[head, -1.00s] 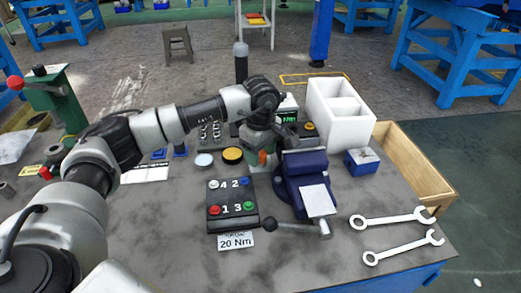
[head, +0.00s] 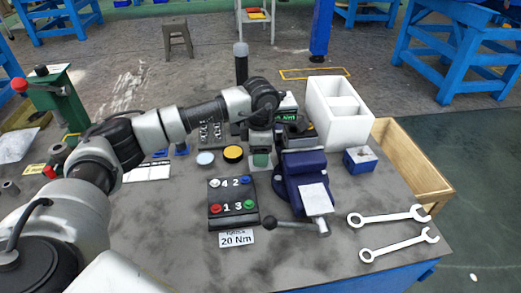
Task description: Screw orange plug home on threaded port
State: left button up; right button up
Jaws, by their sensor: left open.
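My left arm reaches in from the left, and its gripper (head: 261,150) points down just left of the blue vise (head: 303,178). Its fingers are small and partly merge with a greenish block (head: 261,160) below them; I cannot tell whether they touch it. The gripper is open. My right gripper is not in view.
A black plate (head: 233,203) with numbered coloured knobs lies in front, with a 20 Nm card (head: 236,238). A yellow disc (head: 233,153) lies left of the gripper. Two wrenches (head: 389,216) lie at the right. A white bin (head: 337,112) stands behind the vise.

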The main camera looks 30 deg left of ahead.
pick_arm(q)
grip_shut()
jog(key=shift+m, duration=0.4)
jog(key=shift+f+m+b, duration=0.1)
jog(key=shift+m+b, duration=0.25)
jog(key=shift+m, duration=0.25)
jog(key=shift+c, duration=1.9)
grip_release()
jog(key=shift+m, duration=0.4)
jog(key=o, duration=0.5)
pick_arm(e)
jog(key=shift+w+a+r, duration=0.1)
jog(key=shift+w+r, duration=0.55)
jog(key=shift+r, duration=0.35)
pick_arm(q)
jog(key=shift+o, duration=0.2)
